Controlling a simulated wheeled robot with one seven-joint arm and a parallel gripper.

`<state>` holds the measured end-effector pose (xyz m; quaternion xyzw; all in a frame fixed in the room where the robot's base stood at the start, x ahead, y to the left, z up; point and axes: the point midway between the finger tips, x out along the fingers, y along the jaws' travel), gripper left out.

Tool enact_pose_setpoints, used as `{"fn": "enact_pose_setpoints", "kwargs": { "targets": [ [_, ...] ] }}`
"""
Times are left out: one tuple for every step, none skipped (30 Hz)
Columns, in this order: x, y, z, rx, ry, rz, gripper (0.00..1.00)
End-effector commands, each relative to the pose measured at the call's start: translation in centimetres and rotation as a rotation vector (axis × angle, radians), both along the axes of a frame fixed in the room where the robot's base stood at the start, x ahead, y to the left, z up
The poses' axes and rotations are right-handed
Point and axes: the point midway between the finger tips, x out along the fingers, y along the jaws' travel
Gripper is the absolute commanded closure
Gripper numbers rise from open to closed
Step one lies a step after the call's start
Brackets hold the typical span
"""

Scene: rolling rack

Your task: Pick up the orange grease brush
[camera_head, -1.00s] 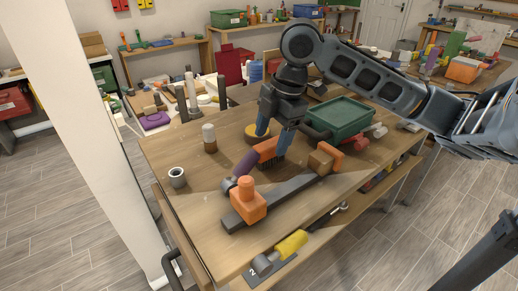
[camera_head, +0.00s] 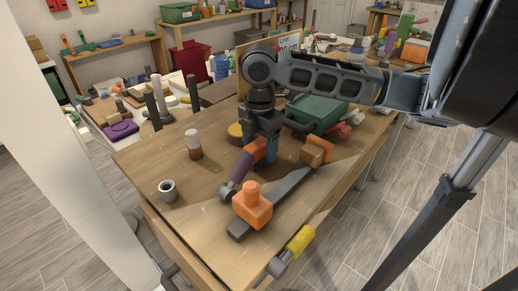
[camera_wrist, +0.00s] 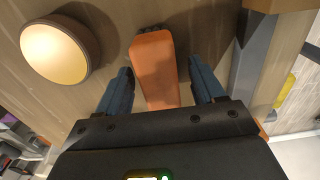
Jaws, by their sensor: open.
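The orange grease brush (camera_head: 259,152) lies on the wooden top of the rack, partly hidden by my gripper in the head view. In the wrist view the orange brush (camera_wrist: 156,72) runs lengthwise between my two blue fingers. My gripper (camera_head: 260,150) points down over the brush, with a finger on each side. In the wrist view my gripper (camera_wrist: 163,84) is open, with visible gaps between the brush and both fingers. The brush's underside is hidden.
A bar clamp with an orange block (camera_head: 252,206) lies in front, and a purple-handled tool (camera_head: 241,169) sits close to the brush. A yellow round object (camera_wrist: 58,48) stands left of my fingers. A green bin (camera_head: 318,113) is behind.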

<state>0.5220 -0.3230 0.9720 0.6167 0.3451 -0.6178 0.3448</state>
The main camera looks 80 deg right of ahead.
Motion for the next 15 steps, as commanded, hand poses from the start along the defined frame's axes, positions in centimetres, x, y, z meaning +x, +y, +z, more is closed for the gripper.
{"fn": "enact_pose_setpoints", "kwargs": {
  "targets": [
    [0.0, 0.1, -0.6, 0.003, -0.001, -0.001, 0.32],
    [0.0, 0.1, -0.9, 0.003, -0.002, 0.000, 0.32],
    [0.0, 0.1, -1.3, 0.003, -0.002, 0.001, 0.32],
    [0.1, 0.1, -1.4, 0.002, -0.001, 0.001, 0.32],
    [0.0, 0.1, -1.6, 0.000, -0.001, 0.001, 0.32],
    [0.0, 0.1, -1.7, 0.000, -0.001, 0.002, 0.32],
    [0.0, 0.1, -1.7, 0.000, -0.001, 0.002, 0.32],
    [0.0, 0.1, -1.8, 0.000, -0.001, 0.002, 0.32],
    [0.1, 0.1, -1.8, 0.000, -0.001, 0.002, 0.32],
    [0.1, 0.1, -1.7, 0.000, -0.001, 0.002, 0.32],
    [0.1, 0.1, -1.7, 0.000, -0.001, 0.002, 0.32],
    [0.1, 0.1, -1.7, 0.000, -0.001, 0.002, 0.32],
    [0.1, 0.1, -1.7, 0.000, -0.001, 0.002, 0.35],
    [0.1, 0.1, -1.7, 0.000, -0.001, 0.002, 0.38],
    [0.1, 0.1, -1.7, 0.000, -0.001, 0.002, 0.42]
  ]
}}
